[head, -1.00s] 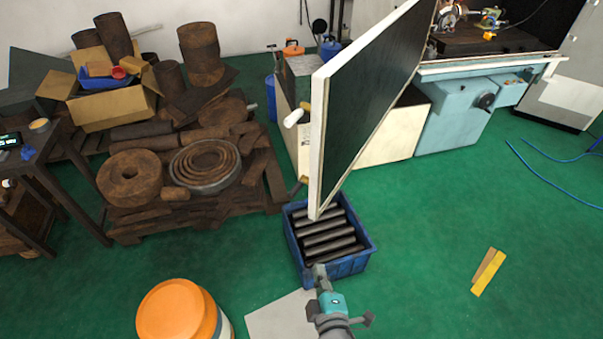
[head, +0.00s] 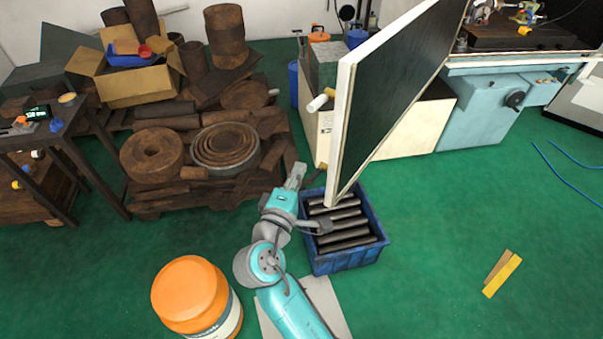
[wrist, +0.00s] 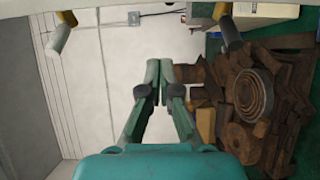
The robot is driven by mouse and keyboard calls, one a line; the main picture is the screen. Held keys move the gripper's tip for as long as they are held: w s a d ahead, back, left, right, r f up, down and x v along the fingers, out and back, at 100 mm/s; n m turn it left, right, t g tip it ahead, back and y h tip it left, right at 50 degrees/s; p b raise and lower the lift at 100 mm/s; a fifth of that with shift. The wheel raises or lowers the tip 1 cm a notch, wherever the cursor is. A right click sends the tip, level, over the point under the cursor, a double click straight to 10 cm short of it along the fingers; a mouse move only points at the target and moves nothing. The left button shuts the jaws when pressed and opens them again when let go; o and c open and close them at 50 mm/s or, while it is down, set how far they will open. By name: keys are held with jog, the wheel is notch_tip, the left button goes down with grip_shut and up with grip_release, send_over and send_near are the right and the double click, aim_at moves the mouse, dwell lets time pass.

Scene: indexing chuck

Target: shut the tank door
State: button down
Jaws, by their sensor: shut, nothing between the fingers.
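The tank door (head: 395,105) stands open in the head view, a large upright panel with a dark face and white edges. A pale cylindrical handle (head: 318,103) with a yellow end sticks out on its left side. The tank's pale body (head: 415,130) is partly hidden behind the door. My gripper (head: 297,172) is shut and empty, low and left of the door's near edge, apart from it as far as I can tell.
A blue crate (head: 375,262) of dark bars stands below the door, beside my arm. A pallet of rusty parts (head: 225,195) lies left. An orange-lidded drum (head: 190,295) stands at front left. Green floor on the right is mostly clear, with yellow strips (head: 502,275).

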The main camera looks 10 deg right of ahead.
jog(key=w+d, duration=0.5)
jog(key=shift+s+d, duration=0.55)
jog(key=shift+s, duration=0.15)
